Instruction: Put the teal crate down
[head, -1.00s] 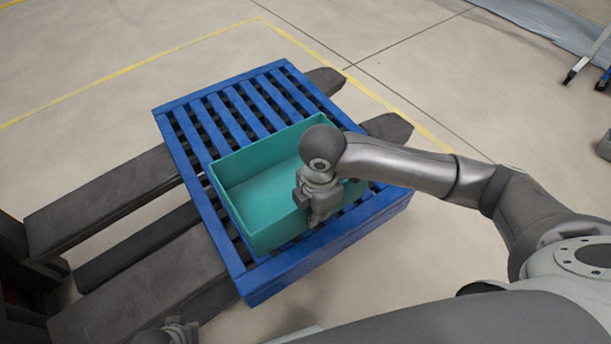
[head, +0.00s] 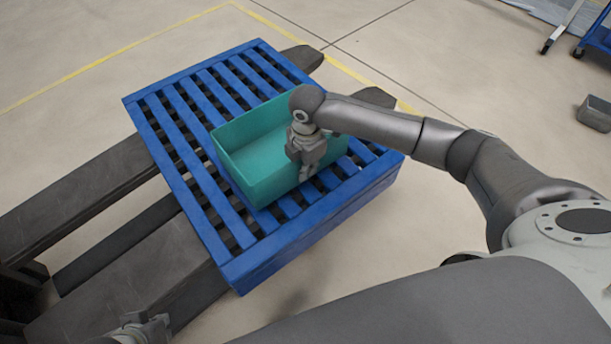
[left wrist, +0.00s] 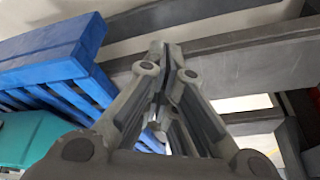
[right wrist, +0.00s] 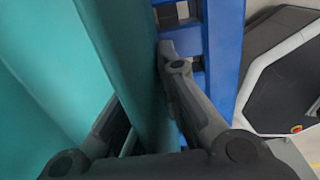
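The teal crate (head: 262,182) is upright and looks empty. It is over the slats of the blue pallet (head: 192,205), toward its right side, resting on them or very close above; I cannot tell which. My right gripper (head: 304,172) is at the crate's near right wall. In the right wrist view its fingers (right wrist: 148,95) are on either side of the teal wall, one inside and one outside, pressed close to it. My left gripper (left wrist: 164,55) is empty, its fingers together, apart from the crate. Only part of it shows at the head view's bottom left.
The pallet lies across dark forks (head: 85,195) that stick out on its left and far right. Bare slats are free left of and behind the crate. A grey bin (head: 595,113) and a blue wheeled cart (head: 597,42) stand far right on the floor.

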